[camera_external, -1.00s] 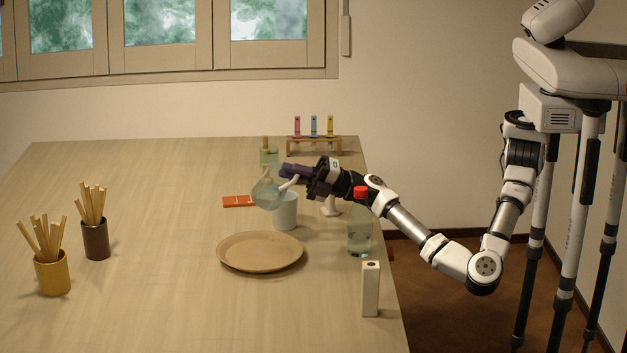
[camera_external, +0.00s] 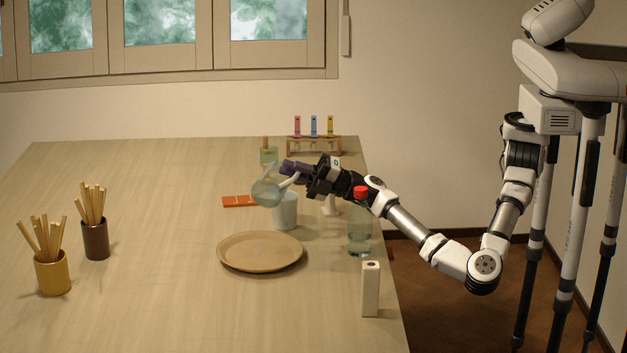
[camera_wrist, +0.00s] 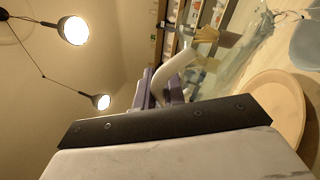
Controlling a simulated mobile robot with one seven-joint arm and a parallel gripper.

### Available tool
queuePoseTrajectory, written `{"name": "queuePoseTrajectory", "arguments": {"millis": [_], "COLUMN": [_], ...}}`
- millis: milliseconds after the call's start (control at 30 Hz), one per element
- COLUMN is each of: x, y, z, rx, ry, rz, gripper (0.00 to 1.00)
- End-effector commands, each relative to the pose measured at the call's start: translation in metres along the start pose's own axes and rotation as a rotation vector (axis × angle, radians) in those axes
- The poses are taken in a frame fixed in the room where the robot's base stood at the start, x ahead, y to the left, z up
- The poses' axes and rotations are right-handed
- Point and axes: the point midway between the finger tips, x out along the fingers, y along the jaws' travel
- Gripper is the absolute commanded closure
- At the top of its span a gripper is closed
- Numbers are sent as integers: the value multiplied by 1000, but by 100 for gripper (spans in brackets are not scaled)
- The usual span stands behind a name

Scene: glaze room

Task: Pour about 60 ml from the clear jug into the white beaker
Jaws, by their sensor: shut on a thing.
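The clear jug (camera_external: 264,193) is held tilted above the table, with its pale handle in my gripper (camera_external: 289,173). My gripper is shut on that handle, which also shows as a curved white bar in the wrist view (camera_wrist: 181,66) between the purple fingers. The clear jug wall (camera_wrist: 238,62) is beyond it. The white beaker (camera_external: 287,213) stands upright on the table, just below and to the right of the jug's body. I cannot make out a stream or the liquid levels.
A tan plate (camera_external: 260,252) lies in front of the beaker. A red-capped bottle (camera_external: 360,235) and a white block (camera_external: 371,290) stand right. A red-orange tile (camera_external: 239,201) lies left, a glass jar (camera_external: 268,156) and rack (camera_external: 314,145) behind. Stick-filled cups (camera_external: 53,274) stand far left.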

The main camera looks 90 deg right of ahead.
Motion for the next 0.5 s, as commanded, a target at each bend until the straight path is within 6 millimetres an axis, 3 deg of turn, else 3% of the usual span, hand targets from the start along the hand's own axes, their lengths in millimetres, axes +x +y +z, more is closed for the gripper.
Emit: {"name": "queuePoseTrajectory", "arguments": {"millis": [233, 400, 500], "x": [1, 10, 7], "y": [2, 0, -13], "z": [0, -27, -38], "rx": [4, -202, -309], "ry": [-2, 113, 167], "rz": [3, -79, -121], "gripper": [100, 100, 100]}}
